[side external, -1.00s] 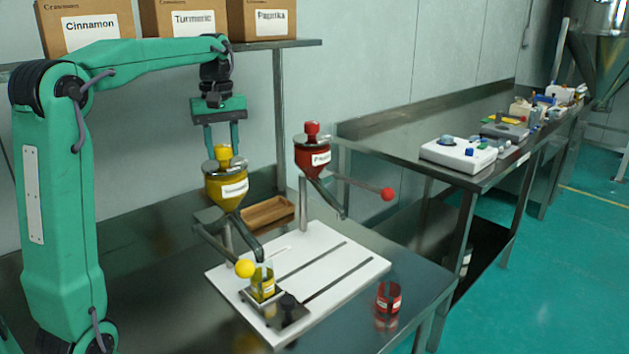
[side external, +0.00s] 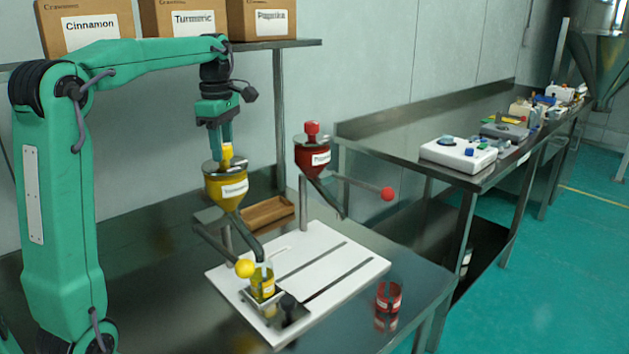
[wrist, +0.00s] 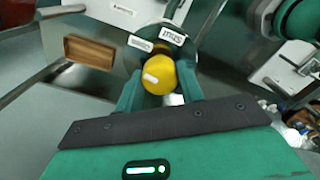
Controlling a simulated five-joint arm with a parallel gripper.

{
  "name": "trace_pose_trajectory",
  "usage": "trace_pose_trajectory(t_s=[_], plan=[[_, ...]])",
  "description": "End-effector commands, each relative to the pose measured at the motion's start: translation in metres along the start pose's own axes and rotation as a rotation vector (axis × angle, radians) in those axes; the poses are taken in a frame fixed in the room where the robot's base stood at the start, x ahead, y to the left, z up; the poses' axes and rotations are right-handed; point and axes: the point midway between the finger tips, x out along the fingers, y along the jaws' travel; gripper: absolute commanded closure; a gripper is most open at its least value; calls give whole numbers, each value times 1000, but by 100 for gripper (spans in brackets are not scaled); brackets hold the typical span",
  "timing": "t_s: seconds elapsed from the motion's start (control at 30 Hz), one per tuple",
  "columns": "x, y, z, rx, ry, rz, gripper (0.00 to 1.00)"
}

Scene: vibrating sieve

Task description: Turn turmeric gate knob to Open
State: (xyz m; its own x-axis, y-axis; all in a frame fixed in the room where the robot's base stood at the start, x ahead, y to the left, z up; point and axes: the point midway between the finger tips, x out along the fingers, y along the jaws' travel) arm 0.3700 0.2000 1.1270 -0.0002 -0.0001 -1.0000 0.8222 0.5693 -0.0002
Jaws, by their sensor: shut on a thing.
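The turmeric gate knob (side external: 227,152) is yellow and sits on top of the yellow turmeric hopper (side external: 226,188). My gripper (side external: 221,140) points down over the hopper and is shut on the knob. In the wrist view, the knob (wrist: 160,74) is between the two green fingers, with a pale mark on its top. Beyond it are two white labels on the hopper lid; one reads "Shut" (wrist: 163,33), and the other label (wrist: 140,43) is too small to read surely. In the side view, my fingers overlap and partly hide the knob's left side.
A red paprika hopper (side external: 314,160) with its own red knob stands to the right. A yellow-labelled jar (side external: 263,283) is under the turmeric spout on the white board (side external: 340,262). A red jar (side external: 389,296) stands right of it. A wooden tray (side external: 268,212) lies behind.

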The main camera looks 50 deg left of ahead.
Motion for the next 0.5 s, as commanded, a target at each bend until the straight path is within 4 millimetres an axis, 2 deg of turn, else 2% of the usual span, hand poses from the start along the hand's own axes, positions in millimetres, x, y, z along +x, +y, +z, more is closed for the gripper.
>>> trace_pose_trajectory(t_s=[0.2, 0.5], plan=[[-1, 1, -1, -129, -1, 4, 85], [-1, 0, -1, -196, -1, 4, 85]])
